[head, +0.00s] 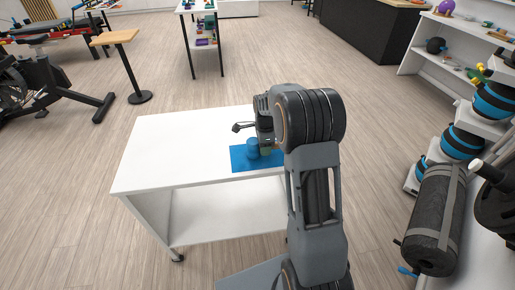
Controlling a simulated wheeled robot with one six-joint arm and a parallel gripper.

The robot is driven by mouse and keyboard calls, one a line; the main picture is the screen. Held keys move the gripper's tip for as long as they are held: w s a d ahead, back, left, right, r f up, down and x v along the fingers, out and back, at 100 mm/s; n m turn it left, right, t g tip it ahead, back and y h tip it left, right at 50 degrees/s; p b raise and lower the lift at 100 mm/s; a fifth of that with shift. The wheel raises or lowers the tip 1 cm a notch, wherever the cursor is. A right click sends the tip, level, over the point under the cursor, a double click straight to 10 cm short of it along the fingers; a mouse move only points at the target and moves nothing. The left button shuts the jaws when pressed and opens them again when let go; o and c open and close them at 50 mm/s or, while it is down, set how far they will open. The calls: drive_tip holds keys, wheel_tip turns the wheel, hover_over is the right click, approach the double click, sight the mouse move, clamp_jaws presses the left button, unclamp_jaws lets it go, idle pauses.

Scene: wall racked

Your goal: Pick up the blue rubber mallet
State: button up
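A small blue cylindrical thing (252,148) stands on a blue mat (242,162) at the right part of the white table. It may be the mallet's head, but it is too small to tell, and no handle shows clearly. A little green-yellow thing (267,150) shows beside it, partly behind my arm. My gripper (262,138) is over the mat, close to the blue cylinder. My arm hides much of it, so I cannot tell whether its fingers are open or touch anything.
The white table (165,150) is bare on its left and has a lower shelf. Wall shelving at right holds black-and-blue balls (461,142) and a dark roll (436,218). A small blue item (408,271) shows below the roll. A wooden-topped stand (115,38) is at upper left. Open floor surrounds the table.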

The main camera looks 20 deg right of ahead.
clamp_jaws()
drive_tip(key=shift+r, duration=0.1)
drive_tip(key=shift+r, duration=0.5)
wheel_tip(320, 180, up, 2)
drive_tip(key=shift+r, duration=0.2)
drive_tip(key=s+a+r, duration=0.4)
drive_tip(key=s+r, duration=0.5)
drive_tip(key=s, duration=0.4)
drive_tip(key=shift+s+r, duration=0.2)
drive_tip(key=shift+r, duration=0.05)
